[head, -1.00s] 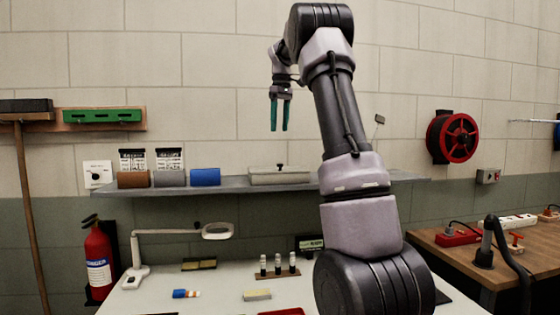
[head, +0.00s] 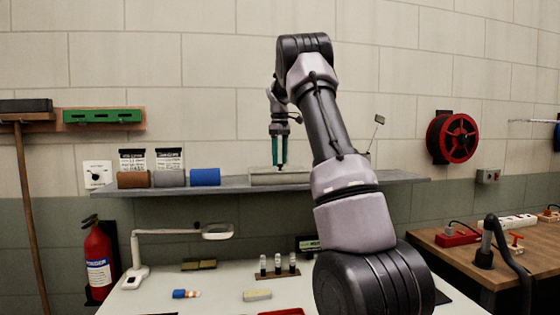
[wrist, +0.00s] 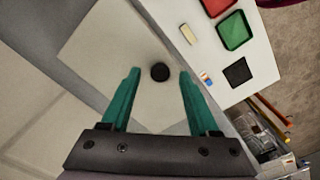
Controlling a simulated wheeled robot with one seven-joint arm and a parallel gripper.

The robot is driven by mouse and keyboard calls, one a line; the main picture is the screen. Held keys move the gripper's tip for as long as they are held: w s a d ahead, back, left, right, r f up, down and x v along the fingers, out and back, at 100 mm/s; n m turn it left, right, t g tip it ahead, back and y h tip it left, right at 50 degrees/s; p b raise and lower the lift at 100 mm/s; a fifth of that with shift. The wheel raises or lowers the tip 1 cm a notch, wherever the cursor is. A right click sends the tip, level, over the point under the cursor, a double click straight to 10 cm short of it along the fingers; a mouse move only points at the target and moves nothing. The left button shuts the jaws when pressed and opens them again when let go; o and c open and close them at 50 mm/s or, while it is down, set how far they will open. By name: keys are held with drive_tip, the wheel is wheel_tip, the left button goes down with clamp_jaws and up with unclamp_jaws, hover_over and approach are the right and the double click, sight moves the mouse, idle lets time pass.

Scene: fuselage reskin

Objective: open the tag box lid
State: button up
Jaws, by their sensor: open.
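The tag box (head: 262,178) is a pale, low box on the grey wall shelf, partly behind my arm in the head view. Its lid (wrist: 112,62) fills the middle of the wrist view as a pale flat panel with a round black knob (wrist: 160,72). My gripper (head: 280,165) points down over the box, its teal fingers open. In the wrist view the open fingers (wrist: 160,75) lie to either side of the knob, with nothing held. I cannot tell how high the fingertips are above the lid.
Brown, grey and blue rolls (head: 205,177) lie on the shelf (head: 232,186) to the left. Below stands a white table with a magnifier lamp (head: 140,262) and a rack of vials (head: 278,270). The wrist view shows red and green trays (wrist: 234,30) on it.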

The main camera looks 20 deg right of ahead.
drive_tip(key=shift+f, duration=0.4)
clamp_jaws()
idle(1.2)
